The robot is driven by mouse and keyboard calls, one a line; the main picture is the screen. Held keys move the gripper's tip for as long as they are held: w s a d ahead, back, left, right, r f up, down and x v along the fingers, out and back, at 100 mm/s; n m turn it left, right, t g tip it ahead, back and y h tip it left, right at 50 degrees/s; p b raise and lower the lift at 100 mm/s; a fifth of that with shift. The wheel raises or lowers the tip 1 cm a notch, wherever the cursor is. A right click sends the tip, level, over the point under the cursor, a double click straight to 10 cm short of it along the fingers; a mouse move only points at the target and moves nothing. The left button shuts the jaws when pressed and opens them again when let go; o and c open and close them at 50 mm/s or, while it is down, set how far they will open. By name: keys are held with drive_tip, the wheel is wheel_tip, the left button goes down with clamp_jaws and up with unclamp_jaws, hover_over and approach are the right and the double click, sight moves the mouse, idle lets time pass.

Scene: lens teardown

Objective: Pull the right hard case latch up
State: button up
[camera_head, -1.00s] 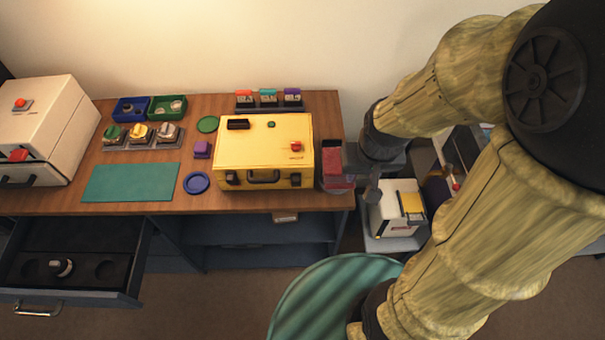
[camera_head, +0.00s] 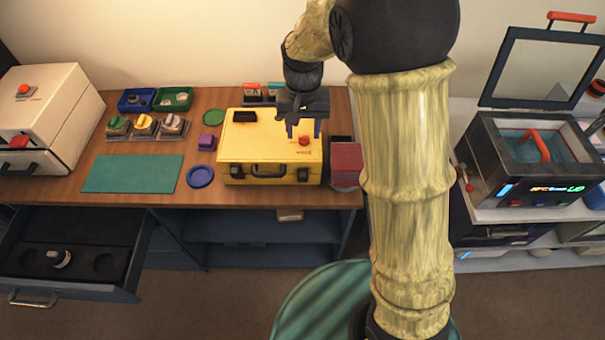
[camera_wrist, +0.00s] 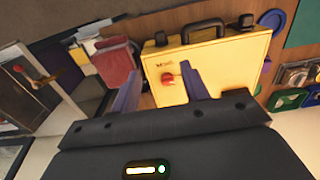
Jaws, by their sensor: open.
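The yellow hard case (camera_head: 262,148) lies shut on the wooden table, and it also shows in the wrist view (camera_wrist: 220,70). The right latch (camera_head: 302,174) is a small dark piece on its front face, right of the black handle (camera_head: 268,172). In the wrist view this latch (camera_wrist: 161,38) is beside the handle, on the side near the red box. The left latch (camera_head: 237,171) is at the other end. My gripper (camera_head: 303,131) is open and empty above the case lid, near a red knob (camera_head: 304,141). It is apart from the right latch, which is too small to tell its position.
A red box (camera_head: 346,163) stands close to the case's right side. A purple block (camera_head: 206,142) and a blue disc (camera_head: 200,177) lie to its left. A teal mat (camera_head: 132,173) covers the table farther left. An open drawer (camera_head: 75,250) juts out at lower left.

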sight(303, 174)
idle(0.3)
wheel_tip(303, 174, down, 17)
drive_tip(key=p, duration=0.2)
drive_tip(key=shift+f+p, duration=0.2)
drive_tip(key=shift+p, duration=0.15)
drive_tip(key=shift+c, duration=0.4)
